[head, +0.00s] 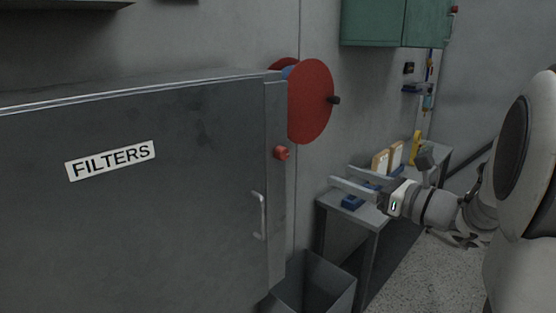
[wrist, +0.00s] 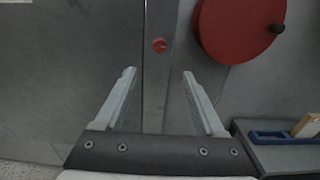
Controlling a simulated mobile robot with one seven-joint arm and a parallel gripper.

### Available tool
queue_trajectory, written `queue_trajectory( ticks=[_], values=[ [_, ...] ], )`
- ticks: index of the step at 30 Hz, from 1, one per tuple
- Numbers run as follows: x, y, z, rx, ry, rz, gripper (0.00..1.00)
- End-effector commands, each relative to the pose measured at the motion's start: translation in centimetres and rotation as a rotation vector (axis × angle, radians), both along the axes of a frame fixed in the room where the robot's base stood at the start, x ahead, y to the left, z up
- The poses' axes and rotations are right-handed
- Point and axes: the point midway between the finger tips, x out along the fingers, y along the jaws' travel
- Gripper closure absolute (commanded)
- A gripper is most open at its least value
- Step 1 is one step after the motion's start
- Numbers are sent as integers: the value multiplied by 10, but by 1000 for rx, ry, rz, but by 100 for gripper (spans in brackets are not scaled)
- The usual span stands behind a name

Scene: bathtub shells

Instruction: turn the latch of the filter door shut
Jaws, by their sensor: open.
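The grey filter door (head: 150,215) carries a white "FILTERS" label (head: 111,160) and a pale upright handle (head: 260,215) near its right edge. It looks swung to its frame. The small red latch (head: 281,153) sits on the narrow strip right of the door; its exact turn is too small to tell. It also shows in the wrist view (wrist: 159,45), ahead of the fingertips and roughly centred between them. My gripper (head: 341,175) is open and empty, to the right of the latch and apart from it; its two fingers show in the wrist view (wrist: 159,73).
A red wheel (head: 311,101) with a dark knob juts out right of the latch. A grey bench (head: 367,215) with blue trays stands below my gripper. An open grey bin (head: 318,285) stands below the cabinet's right edge. A green cabinet (head: 385,22) hangs above.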

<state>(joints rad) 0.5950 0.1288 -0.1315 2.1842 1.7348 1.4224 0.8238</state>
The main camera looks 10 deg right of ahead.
Motion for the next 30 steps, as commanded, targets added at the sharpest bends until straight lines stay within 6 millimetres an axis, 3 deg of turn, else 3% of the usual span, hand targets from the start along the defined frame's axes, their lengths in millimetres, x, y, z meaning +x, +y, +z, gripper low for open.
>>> queue_trajectory(
  ticks=[21,30],
  values=[
    [114,86,1,-4,-1,6,29],
    [135,100,0,-5,0,3,29]
  ],
)
